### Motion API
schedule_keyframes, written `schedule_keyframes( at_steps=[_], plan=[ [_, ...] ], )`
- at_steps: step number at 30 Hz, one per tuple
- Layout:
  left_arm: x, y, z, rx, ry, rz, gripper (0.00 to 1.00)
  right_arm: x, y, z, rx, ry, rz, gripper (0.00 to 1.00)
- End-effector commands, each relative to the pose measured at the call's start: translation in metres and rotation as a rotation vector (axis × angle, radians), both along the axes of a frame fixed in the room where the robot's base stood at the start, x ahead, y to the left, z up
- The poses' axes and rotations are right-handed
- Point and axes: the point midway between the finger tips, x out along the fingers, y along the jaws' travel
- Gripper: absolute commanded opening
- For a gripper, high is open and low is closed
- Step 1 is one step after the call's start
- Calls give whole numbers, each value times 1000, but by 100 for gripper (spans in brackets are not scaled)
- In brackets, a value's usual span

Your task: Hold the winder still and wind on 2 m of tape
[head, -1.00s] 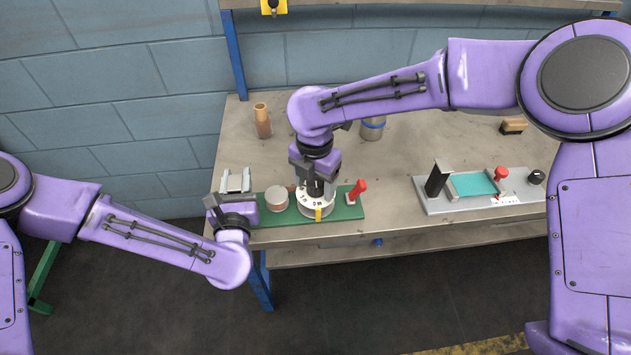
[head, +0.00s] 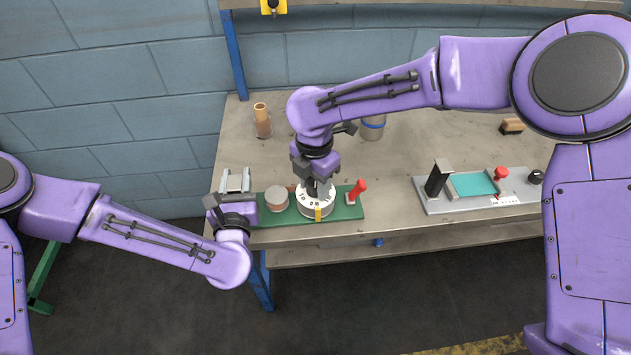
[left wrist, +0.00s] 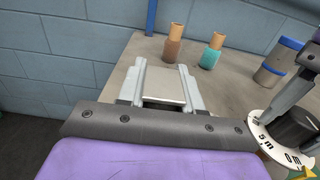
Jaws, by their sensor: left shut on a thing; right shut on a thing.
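The winder is a green base (head: 345,211) at the table's front left edge. It carries a pale round disc (head: 276,199), a white dial (head: 317,208) with a yellow mark, and a red-knobbed lever (head: 357,190). My right gripper (head: 318,188) points down and is shut on the dark knob at the dial's centre. My left gripper (head: 234,201) is shut at the winder's left end; its exact contact is hidden. The dial's 5 m and 0 m marks (left wrist: 270,140) show there too.
At right are a grey tray with a teal panel (head: 474,184) and a brush (head: 513,126).

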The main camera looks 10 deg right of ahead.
Motion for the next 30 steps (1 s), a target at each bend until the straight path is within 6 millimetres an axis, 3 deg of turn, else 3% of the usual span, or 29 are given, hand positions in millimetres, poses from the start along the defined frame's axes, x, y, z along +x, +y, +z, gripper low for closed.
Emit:
schedule_keyframes(
  at_steps=[30],
  plan=[
    [0, -1, 0, 0, 0, -4, 3, 3, 3, 1, 3, -2, -960, 14]
  ],
)
